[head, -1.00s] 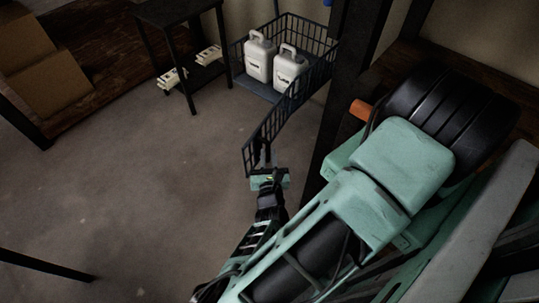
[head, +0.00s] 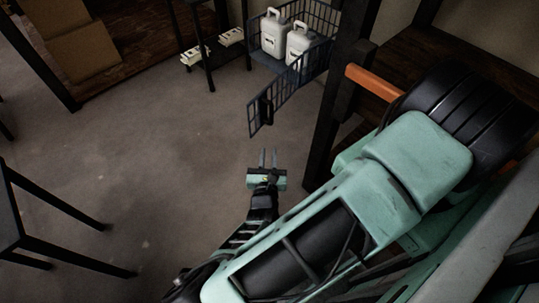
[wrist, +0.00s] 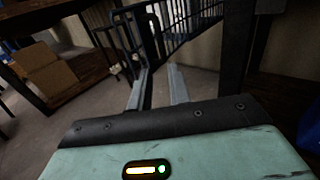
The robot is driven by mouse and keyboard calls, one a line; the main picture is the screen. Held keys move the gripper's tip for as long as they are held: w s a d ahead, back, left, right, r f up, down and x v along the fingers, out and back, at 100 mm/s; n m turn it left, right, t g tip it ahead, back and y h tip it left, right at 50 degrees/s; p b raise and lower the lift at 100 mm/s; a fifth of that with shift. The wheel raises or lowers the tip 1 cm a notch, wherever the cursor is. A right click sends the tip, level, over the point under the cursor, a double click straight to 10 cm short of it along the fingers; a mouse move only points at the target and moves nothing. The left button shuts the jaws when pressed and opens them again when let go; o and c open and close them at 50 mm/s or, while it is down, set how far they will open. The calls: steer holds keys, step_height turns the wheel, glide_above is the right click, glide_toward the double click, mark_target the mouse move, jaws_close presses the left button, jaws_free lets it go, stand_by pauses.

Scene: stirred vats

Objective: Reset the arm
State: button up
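My gripper (head: 268,158) is in the lower middle of the head view, over bare floor, with its two fingers pointing away from me. A gap shows between the fingers, and nothing is between them. In the wrist view my gripper (wrist: 157,88) also shows its two grey fingers apart and empty. The blue wire cage (head: 318,22) with its open gate (head: 272,103) lies beyond the fingertips, apart from them.
Two white jugs (head: 273,36) stand in the cage. A dark post (head: 340,110) rises close to the right of my gripper. A black table (head: 12,215) is at the left, and cardboard boxes (head: 80,55) are at the back left. The floor between is clear.

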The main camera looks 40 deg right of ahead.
stand_by(0.4)
steer(key=s+a+r+m+g+y, duration=0.2)
steer(key=s+a+r+m+g, duration=0.8)
steer(key=s+r+m+g, duration=0.3)
step_height(320, 180, up, 23)
steer(key=s+a+m+g+y, duration=0.1)
steer(key=a+m+y, duration=0.1)
steer(key=m+y, duration=0.5)
steer(key=shift+s+a+f+m+y, duration=0.2)
steer(key=shift+a+m+y, duration=0.2)
steer(key=shift+y, duration=1.1)
steer(key=shift+w, duration=0.1)
